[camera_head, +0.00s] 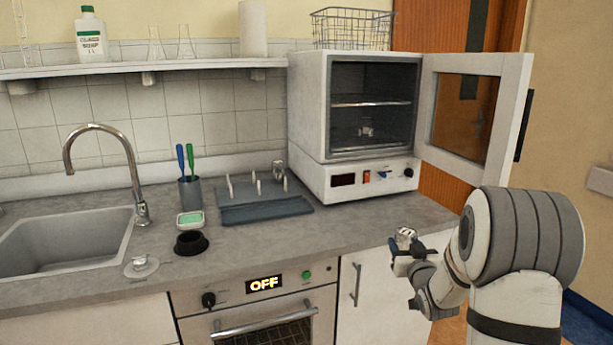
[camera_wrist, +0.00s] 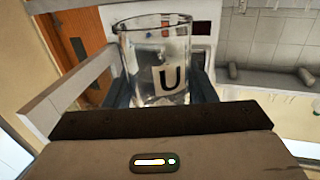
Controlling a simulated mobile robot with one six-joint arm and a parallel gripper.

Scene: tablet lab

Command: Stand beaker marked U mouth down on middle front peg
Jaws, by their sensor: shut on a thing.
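My gripper (camera_head: 405,247) is shut on a clear glass beaker (camera_head: 405,234) in front of the counter's right part, below the oven. In the wrist view the beaker (camera_wrist: 155,60) sits between the fingers, with a black U on a white label facing the camera. Its wide rim points to the top of that picture, which looks turned against the room. The peg rack (camera_head: 265,210) is on the counter, left of the oven. Its middle front peg (camera_head: 258,188) looks bare. A glass vessel (camera_head: 278,169) is at the rack's back right. My gripper is well apart from the rack.
The oven (camera_head: 308,110) has its door (camera_head: 520,95) swung open to the right, with a small object (camera_head: 367,128) inside. A cup with brushes (camera_head: 190,192), a green sponge dish (camera_head: 190,219) and a black ring (camera_head: 191,243) stand left of the rack. The sink (camera_head: 75,240) is farther left.

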